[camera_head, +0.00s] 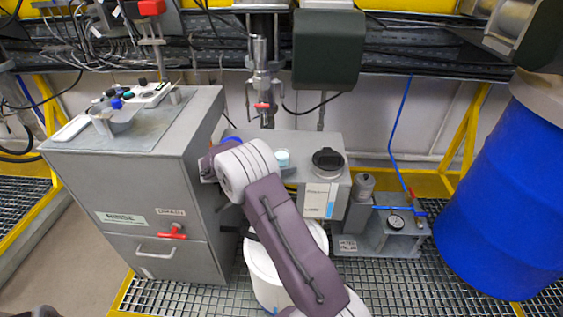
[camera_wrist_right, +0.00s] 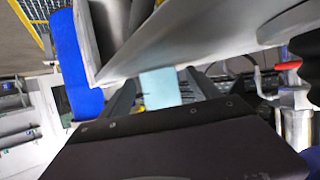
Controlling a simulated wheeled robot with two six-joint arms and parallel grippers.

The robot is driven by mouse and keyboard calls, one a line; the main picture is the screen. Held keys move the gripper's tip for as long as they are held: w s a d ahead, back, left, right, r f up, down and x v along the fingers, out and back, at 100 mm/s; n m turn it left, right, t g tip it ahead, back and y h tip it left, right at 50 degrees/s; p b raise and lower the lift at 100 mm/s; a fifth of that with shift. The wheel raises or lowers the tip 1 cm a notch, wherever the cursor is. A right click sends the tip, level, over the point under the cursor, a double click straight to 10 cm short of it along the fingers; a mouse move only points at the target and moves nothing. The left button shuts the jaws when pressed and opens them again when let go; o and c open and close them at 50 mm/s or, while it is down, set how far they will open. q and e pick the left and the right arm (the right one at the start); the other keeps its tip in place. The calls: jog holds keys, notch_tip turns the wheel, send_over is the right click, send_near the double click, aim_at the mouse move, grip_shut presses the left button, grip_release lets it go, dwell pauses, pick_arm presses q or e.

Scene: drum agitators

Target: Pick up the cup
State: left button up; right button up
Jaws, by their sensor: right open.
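The cup (camera_head: 282,158) is small and pale blue. It stands on the grey machine's top in the head view, just right of my right arm's wrist. In the right wrist view, a pale blue piece that looks like the cup (camera_wrist_right: 160,87) shows between the two fingers of my right gripper (camera_wrist_right: 160,80). The fingers are apart, and I cannot tell whether they touch it. In the head view my own arm hides the fingers. My left gripper is not in view.
A black-lidded round opening (camera_head: 327,161) sits right of the cup. A metal agitator (camera_head: 262,85) with a red handle hangs behind. A grey cabinet (camera_head: 130,190) stands left, a white drum (camera_head: 266,278) below, and a blue drum (camera_head: 510,190) right.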

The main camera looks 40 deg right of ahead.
aim_at(287, 152)
jog(key=c, duration=1.5)
jog(key=shift+r, duration=0.15)
jog(key=shift+c, duration=0.2)
jog(key=shift+r, duration=1.75)
jog(key=shift+s+a+r, duration=0.1)
jog(key=shift+a+r, duration=0.1)
jog(key=shift+r, duration=0.05)
jog(key=s+a+r, duration=0.6)
jog(key=s+a, duration=0.1)
jog(key=a, duration=0.1)
jog(key=shift+s+r, duration=0.3)
jog(key=shift+r, duration=0.05)
jog(key=shift+a, duration=0.15)
